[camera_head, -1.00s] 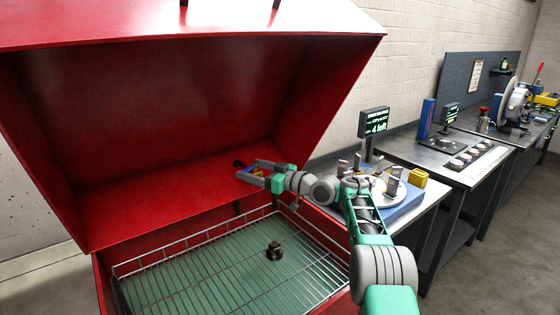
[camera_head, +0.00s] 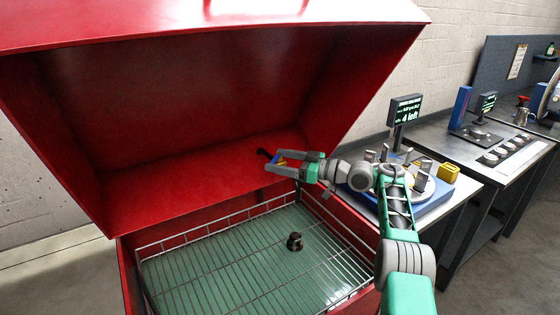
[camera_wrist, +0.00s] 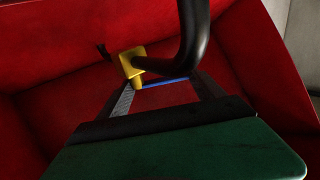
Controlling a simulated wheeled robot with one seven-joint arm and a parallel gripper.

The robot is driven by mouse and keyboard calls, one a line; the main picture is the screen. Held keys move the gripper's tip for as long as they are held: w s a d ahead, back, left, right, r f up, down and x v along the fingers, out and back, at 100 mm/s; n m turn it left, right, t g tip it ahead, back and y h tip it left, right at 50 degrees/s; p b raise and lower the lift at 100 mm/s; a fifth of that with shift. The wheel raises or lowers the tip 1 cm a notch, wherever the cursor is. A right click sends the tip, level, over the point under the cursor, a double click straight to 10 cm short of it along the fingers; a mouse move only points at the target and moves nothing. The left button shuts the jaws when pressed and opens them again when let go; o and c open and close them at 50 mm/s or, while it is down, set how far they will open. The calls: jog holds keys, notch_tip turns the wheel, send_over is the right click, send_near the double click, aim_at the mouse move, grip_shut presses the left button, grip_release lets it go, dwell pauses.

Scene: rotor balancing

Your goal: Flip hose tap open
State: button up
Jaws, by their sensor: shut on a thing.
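The hose tap shows as a yellow body (camera_wrist: 131,66) on the end of a black hose (camera_wrist: 193,45) in the wrist view. A thin blue lever (camera_wrist: 165,82) runs across between the two fingers, beside the yellow body. My gripper (camera_wrist: 163,85) is shut on this blue lever, one finger at each end of it. In the head view my gripper (camera_head: 283,162) is at the tap, inside the red cabinet near its right rear. The tap is small there and partly hidden by the fingers, so the lever's angle is hard to tell.
The red cabinet (camera_head: 190,110) has its lid raised. A wire basket (camera_head: 205,232) inside holds a small dark part (camera_head: 295,241). To the right, a bench carries a balancing machine with a screen (camera_head: 405,110) reading "4 left" and a yellow block (camera_head: 449,172).

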jog(key=o, duration=1.9)
jog(key=shift+s+a, duration=0.1)
jog(key=shift+a, duration=0.1)
jog(key=shift+o, duration=0.8)
jog(key=shift+d, duration=0.15)
